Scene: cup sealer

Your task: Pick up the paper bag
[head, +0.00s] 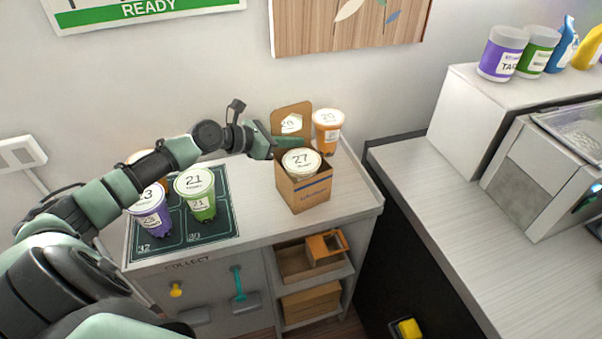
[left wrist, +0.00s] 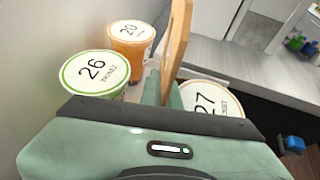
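The brown paper bag (head: 311,194) stands upright on the white counter with a cup marked 27 (head: 301,162) inside it. Its tall back handle panel (head: 291,108) has a hole through which a white lid shows. My left gripper (head: 289,143) is at this panel, with a finger in front of it. In the left wrist view the panel (left wrist: 178,38) runs down between the two green fingers, which look closed on it. The cup 27 lid (left wrist: 207,101) is just right of the fingers. My right gripper is not in view.
An orange cup (head: 327,132) stands behind the bag; cup 26 (left wrist: 92,72) is beside the gripper. Purple (head: 150,213) and green (head: 201,200) cups stand on a dark mat (head: 188,242) at left. A machine (head: 540,165) is on the right counter.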

